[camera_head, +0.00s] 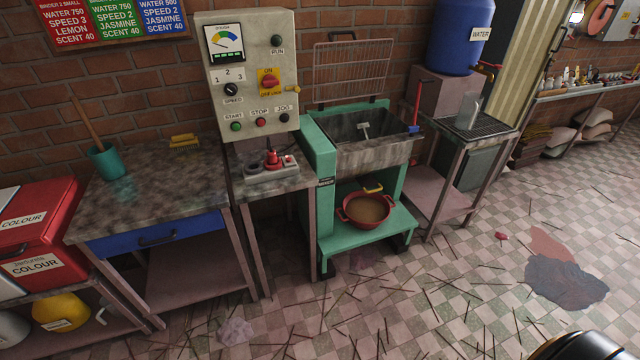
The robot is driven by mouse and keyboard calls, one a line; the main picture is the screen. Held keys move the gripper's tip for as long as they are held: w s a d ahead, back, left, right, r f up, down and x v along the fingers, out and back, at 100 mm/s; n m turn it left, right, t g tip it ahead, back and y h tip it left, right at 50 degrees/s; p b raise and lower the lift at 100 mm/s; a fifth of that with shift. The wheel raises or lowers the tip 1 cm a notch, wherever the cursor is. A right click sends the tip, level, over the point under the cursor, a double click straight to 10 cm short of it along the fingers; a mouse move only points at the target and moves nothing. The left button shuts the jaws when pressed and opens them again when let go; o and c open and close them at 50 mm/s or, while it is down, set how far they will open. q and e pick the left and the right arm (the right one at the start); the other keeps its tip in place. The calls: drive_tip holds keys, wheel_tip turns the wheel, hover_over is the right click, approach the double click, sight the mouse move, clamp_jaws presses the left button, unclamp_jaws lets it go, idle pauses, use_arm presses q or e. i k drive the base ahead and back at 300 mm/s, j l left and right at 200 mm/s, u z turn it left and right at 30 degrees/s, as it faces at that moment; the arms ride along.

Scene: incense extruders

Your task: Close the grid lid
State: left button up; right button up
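The grid lid (352,73) is a wire grid in a thin frame. It stands upright, raised at the back of the green mixer (318,150), in front of the brick wall. The open grey trough (375,153) of the mixer lies below it, with a light metal part (364,130) showing inside. Neither of my grippers shows in the head view. A dark rounded part at the bottom right corner may be mine, but I cannot tell which part it is.
A control panel (248,75) stands left of the mixer above a small table. A red bowl (367,209) sits on the mixer's lower shelf. A blue water barrel (460,36) stands to the right. The tiled floor in front has scattered sticks and a dark stain (565,282).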

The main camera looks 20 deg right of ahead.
sight(373, 96)
drive_tip(key=i+l+u, duration=0.1)
drive_tip(key=l, duration=0.2)
drive_tip(key=i+l+u, duration=0.25)
drive_tip(key=l, duration=0.45)
drive_tip(key=i+l+u, duration=0.1)
drive_tip(key=i+l, duration=0.15)
drive_tip(key=l, duration=0.1)
